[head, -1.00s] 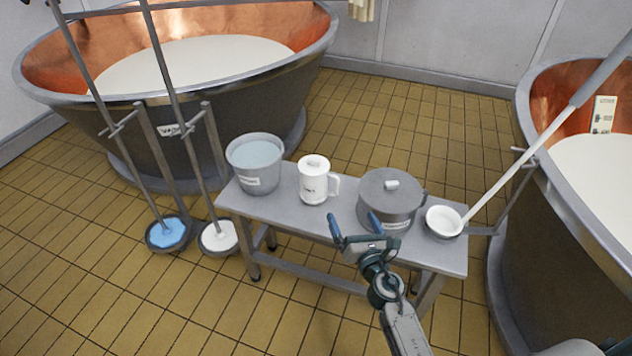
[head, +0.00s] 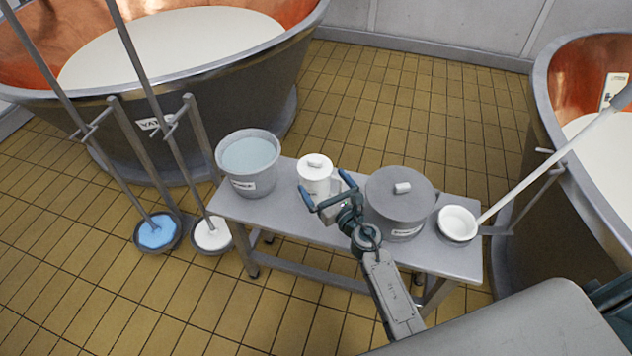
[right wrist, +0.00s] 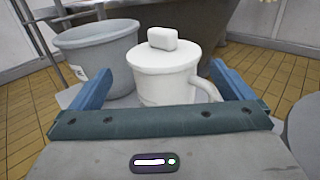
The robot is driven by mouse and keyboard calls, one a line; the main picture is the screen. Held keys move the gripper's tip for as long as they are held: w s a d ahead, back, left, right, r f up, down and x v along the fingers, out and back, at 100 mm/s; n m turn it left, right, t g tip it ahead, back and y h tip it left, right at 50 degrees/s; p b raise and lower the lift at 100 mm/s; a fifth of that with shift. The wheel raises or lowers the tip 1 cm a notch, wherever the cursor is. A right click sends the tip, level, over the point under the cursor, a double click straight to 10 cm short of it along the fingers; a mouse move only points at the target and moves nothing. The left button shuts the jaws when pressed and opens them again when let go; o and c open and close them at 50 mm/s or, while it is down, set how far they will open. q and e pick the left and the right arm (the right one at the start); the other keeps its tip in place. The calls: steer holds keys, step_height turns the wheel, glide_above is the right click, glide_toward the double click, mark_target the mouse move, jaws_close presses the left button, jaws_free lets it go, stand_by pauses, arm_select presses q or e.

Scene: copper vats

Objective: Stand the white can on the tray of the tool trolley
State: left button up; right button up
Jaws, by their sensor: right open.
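The white can (head: 314,174) has a lid with a block knob and a side handle. It stands upright on the steel bench (head: 285,222), between the grey bucket and the lidded pot. My right gripper (head: 326,190) is open and empty, close in front of the can. In the right wrist view the can (right wrist: 164,76) shows between and beyond the two blue fingertips, its handle to the right, and its lower part is hidden by the gripper. I cannot make out contact. I see no tool trolley or tray for certain. My left gripper is not in view.
A grey bucket (head: 250,182) of pale liquid stands left of the can. Copper vats (head: 200,75) stand behind and at right. Two long-handled tools stand on the left in floor dishes (head: 157,244).

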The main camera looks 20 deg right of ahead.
mark_target(315, 166)
steer(key=w, duration=0.6)
steer(key=shift+w+a+r, duration=0.1)
steer(key=shift+w+a, duration=0.05)
steer(key=shift+a, duration=0.2)
steer(key=shift+c, duration=0.2)
steer(key=c, duration=1.1)
steer(key=shift+c, duration=0.3)
steer(key=shift+r, duration=0.2)
